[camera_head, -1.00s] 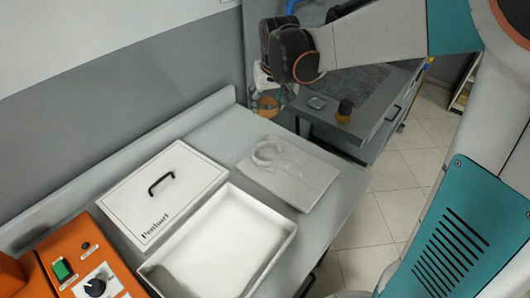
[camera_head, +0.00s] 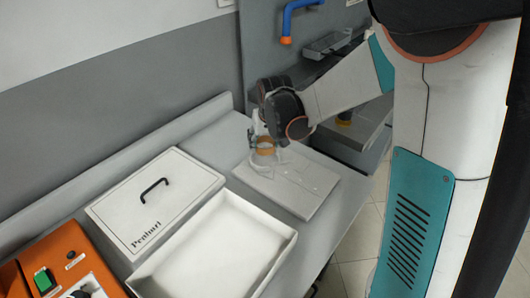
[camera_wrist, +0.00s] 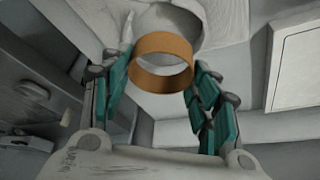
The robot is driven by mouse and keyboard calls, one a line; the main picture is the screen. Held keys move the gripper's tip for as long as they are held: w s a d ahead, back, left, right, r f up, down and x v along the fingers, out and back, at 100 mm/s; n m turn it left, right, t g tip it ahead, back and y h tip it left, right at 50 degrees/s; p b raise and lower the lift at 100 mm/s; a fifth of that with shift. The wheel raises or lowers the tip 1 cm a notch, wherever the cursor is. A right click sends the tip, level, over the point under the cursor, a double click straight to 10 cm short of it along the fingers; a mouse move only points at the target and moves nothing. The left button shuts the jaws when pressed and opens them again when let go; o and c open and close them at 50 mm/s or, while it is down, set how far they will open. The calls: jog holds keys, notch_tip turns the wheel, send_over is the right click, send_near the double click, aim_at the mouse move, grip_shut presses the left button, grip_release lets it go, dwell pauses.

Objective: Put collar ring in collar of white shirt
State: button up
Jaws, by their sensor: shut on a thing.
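The collar ring is an orange-brown open band in the wrist view (camera_wrist: 150,80), held between the teal-padded fingers of my gripper (camera_wrist: 160,65). In the head view the ring (camera_head: 264,149) is small and partly hidden by my gripper (camera_head: 262,141). The folded white shirt (camera_head: 308,190) lies flat on the counter with its collar toward the back left. The ring is at the collar end, over or at the collar. The wrist view shows the round collar opening (camera_wrist: 196,30) just beyond the ring. I cannot tell whether they touch.
A white lidded box (camera_head: 150,200) with a black handle and an open white tray (camera_head: 215,250) stand left and in front of the shirt. An orange machine (camera_head: 65,262) is at the lower left. A raised backboard (camera_head: 185,125) edges the counter.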

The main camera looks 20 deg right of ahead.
notch_tip(320, 180, down, 4)
jog(key=shift+f+b, duration=0.1)
jog(key=shift+b, duration=0.7)
jog(key=shift+s, duration=0.15)
jog(key=shift+f, duration=0.1)
jog(key=shift+s+f+b, duration=0.15)
jog(key=shift+f+b, duration=0.1)
jog(key=shift+b, duration=0.05)
jog(key=shift+c, duration=0.6)
jog(key=o, duration=0.4)
jog(key=shift+f, duration=0.4)
jog(key=shift+c, duration=0.2)
jog(key=o, duration=0.5)
jog(key=shift+c, duration=0.2)
jog(key=shift+w+r, duration=0.2)
